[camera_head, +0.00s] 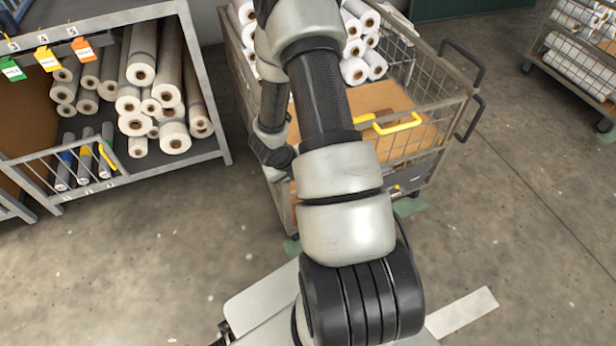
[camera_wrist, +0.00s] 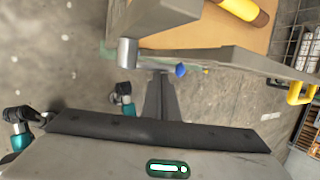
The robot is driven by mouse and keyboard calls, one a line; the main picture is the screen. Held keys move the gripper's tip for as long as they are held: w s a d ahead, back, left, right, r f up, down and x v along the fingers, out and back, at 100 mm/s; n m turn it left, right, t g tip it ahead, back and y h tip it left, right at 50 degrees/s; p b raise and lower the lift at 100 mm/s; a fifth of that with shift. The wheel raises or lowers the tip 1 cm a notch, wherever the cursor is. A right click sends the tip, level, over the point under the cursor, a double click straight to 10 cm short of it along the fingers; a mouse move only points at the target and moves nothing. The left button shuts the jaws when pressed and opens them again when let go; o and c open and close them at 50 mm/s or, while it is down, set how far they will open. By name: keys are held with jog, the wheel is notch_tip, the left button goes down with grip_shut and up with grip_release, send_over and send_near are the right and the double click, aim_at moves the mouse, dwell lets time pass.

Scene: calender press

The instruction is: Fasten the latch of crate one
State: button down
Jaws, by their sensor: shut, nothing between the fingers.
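The wire-sided crate (camera_head: 433,112) stands beyond my arm, with yellow handles (camera_head: 400,124) on its front gate. My arm covers its left front part. One yellow handle also shows at the right edge of the wrist view (camera_wrist: 299,94). There, a grey rim bar (camera_wrist: 240,60) runs across, with a small blue knob (camera_wrist: 180,69) near its left end.
A numbered rack (camera_head: 205,120) with long rolls and a low barred gate (camera_head: 70,165) stands at the left. White rolls (camera_head: 357,55) lie in the crate. Another roll cart (camera_head: 580,60) is at the far right. The concrete floor between is clear.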

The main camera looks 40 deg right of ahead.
jog(key=shift+w+a+r+n+g+h, duration=0.15)
jog(key=shift+a+r+h, duration=0.15)
jog(key=shift+h, duration=0.6)
jog(key=shift+w+a+r+n+g+h, duration=0.15)
jog(key=shift+a+h, duration=0.3)
jog(key=shift+h, duration=0.45)
jog(key=shift+w+a+r+n+g+h, duration=0.1)
jog(key=shift+a+r+h, duration=0.25)
jog(key=shift+h, duration=0.55)
jog(key=shift+a+h, duration=0.2)
jog(key=shift+h, duration=0.2)
jog(key=shift+w+a+r+n+h+b, duration=0.15)
jog(key=shift+a+h+b, duration=0.25)
jog(key=shift+h, duration=0.3)
jog(key=shift+w+a+f+n+h+b, duration=0.1)
jog(key=shift+a+h+b, duration=0.3)
jog(key=shift+h, duration=0.3)
jog(key=shift+w+a+r+n+h+b, duration=0.15)
jog(key=shift+a+h+b, duration=0.1)
jog(key=shift+h+b, duration=0.35)
jog(key=shift+a+f, duration=0.1)
jog(key=shift+a, duration=0.1)
jog(key=s+a+r+p, duration=0.2)
jog(key=s+a, duration=0.2)
jog(key=a, duration=0.4)
jog(key=shift+s+r+g, duration=0.25)
jog(key=shift+r+g, duration=0.05)
jog(key=shift+g, duration=0.1)
jog(key=shift+r, duration=0.1)
